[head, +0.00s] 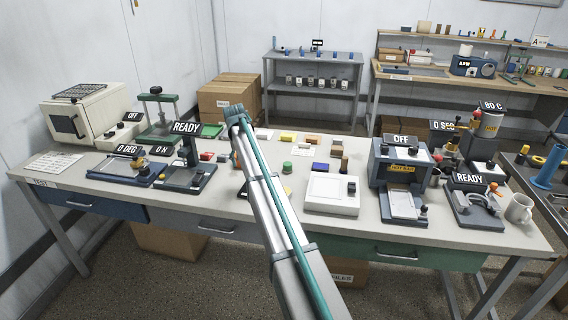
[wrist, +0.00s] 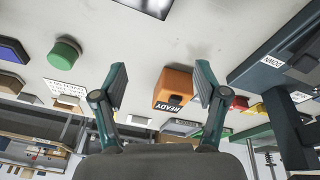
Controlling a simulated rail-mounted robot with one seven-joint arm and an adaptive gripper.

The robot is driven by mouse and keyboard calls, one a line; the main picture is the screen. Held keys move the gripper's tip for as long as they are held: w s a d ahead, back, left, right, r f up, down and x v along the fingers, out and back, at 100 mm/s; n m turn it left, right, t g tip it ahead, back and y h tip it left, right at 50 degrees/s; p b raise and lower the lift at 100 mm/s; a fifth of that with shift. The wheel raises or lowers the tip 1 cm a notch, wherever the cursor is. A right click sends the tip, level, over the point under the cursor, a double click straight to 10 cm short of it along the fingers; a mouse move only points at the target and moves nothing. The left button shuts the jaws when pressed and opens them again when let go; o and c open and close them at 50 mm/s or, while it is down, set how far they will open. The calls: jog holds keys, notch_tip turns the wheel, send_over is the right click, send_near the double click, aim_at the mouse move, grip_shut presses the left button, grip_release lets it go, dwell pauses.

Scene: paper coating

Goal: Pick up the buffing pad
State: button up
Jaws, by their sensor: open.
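No object is labelled as the buffing pad, and I cannot tell for sure which one it is. An orange block (wrist: 172,86) lies on the table and shows between my fingers in the wrist view. A green round piece (wrist: 63,54) stands off to the left there; it also shows on the table in the head view (head: 287,167). My gripper (wrist: 160,78) is open, its two fingers spread apart with nothing held. In the head view my arm hides most of the gripper and the surface behind it.
A dark press-like device (head: 188,172) stands left of my arm, its column close on the right in the wrist view (wrist: 285,120). A white boxy device (head: 332,194) and a blue-grey machine (head: 400,165) stand to the right. Small coloured blocks lie around the middle.

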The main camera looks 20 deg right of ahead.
jog(key=y+p, duration=0.1)
jog(key=p, duration=0.2)
send_near(288, 163)
jog(key=shift+t, duration=0.3)
jog(key=p+x, duration=0.1)
jog(key=x, duration=0.4)
jog(key=shift+s+a, duration=0.1)
jog(key=shift+s, duration=0.05)
jog(key=shift+p+x, duration=1.3)
jog(key=shift+x, duration=1.3)
jog(key=shift+s, duration=0.15)
jog(key=c, duration=1.2)
jog(key=shift+c, duration=0.2)
jog(key=shift+r, duration=0.1)
